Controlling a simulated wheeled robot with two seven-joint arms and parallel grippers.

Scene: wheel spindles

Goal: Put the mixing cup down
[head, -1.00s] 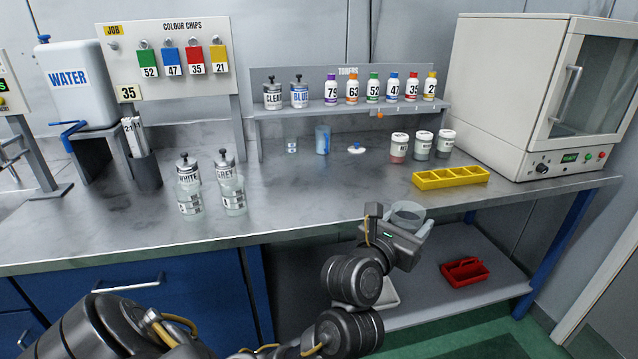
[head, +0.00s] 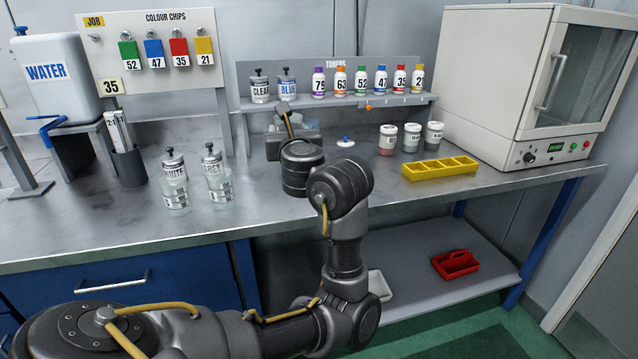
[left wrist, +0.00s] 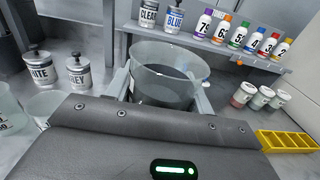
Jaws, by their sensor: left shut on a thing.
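In the head view the gripper is over the back of the grey bench (head: 120,228), in front of the toner shelf (head: 340,103). My arm and gripper hide most of the cup there. I cannot tell whether its base touches the bench. My right gripper is not in view.
WHITE and GREY pump bottles (head: 213,170) and clear cups (head: 175,198) stand to the left. Three lidded jars (head: 411,138), a white lid with a blue knob (head: 345,141) and a yellow tray (head: 440,169) are to the right.

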